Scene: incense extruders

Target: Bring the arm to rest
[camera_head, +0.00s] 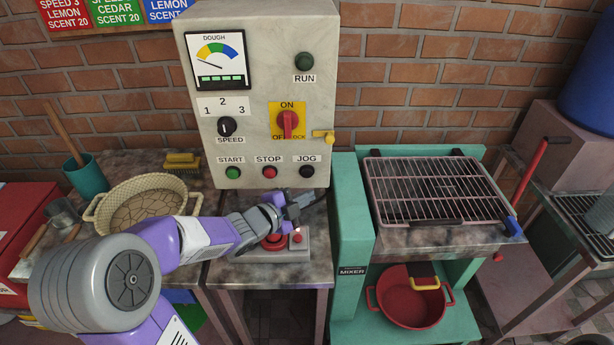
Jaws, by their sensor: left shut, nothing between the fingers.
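My left arm (170,245) reaches in from the lower left. My left gripper (302,203) is shut and empty, in front of the lower edge of the control cabinet (262,110) and above a small grey box with red buttons (297,240). The arm and gripper hide part of this box. My right gripper is not in view.
The cabinet carries a gauge (217,62), a red ON/OFF switch (287,123) and START, STOP and JOG buttons. A woven basket (145,188) stands at left. At right, the green mixer (350,220) bears a wire grate (435,190) above a red pan (408,300).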

